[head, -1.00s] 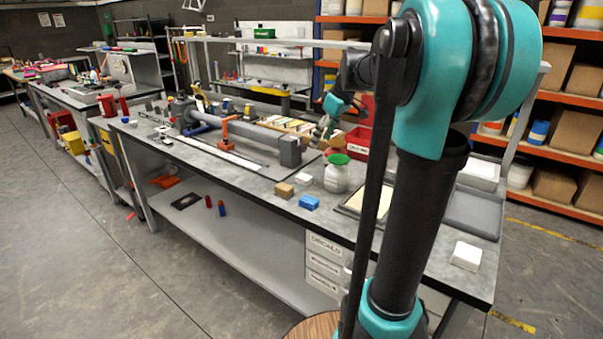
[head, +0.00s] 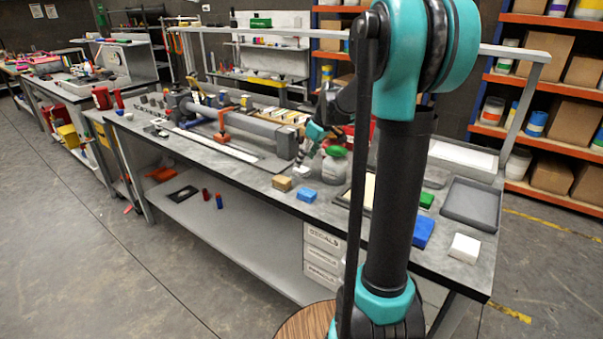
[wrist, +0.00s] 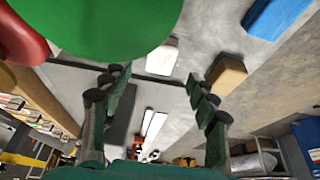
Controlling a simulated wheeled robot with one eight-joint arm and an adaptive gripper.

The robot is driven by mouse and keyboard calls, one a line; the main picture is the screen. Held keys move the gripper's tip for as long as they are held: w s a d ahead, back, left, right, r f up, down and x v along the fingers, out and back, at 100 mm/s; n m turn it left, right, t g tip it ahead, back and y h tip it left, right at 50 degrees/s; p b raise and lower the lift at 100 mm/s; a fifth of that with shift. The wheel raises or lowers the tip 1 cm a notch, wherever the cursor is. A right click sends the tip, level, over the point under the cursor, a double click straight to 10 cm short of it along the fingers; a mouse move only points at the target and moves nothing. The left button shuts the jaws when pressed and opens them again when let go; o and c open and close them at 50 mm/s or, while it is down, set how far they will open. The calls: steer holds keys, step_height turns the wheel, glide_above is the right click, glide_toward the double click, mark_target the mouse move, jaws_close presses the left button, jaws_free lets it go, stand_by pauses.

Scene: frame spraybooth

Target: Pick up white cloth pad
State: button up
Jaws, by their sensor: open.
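A small white pad (head: 302,172) lies on the grey workbench beside a jar with a green lid (head: 335,152). It also shows in the wrist view (wrist: 162,56), past my fingertips and between their lines. My gripper (head: 303,154) is just above this pad in the head view, small and partly lost against the clutter. In the wrist view my gripper (wrist: 155,80) is open, with nothing between its fingers. A second white block (head: 464,248) lies at the bench's right front; I cannot tell its material.
A tan block (head: 282,183) and a blue block (head: 307,195) lie near the pad at the front edge. The green lid (wrist: 105,20) looms close to my left finger in the wrist view. A larger blue block (head: 424,232) and a grey tray (head: 472,202) are at the right.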

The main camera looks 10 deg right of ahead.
mark_target(302, 169)
steer(key=x, duration=0.4)
steer(key=shift+f, duration=0.3)
steer(key=c, duration=0.9)
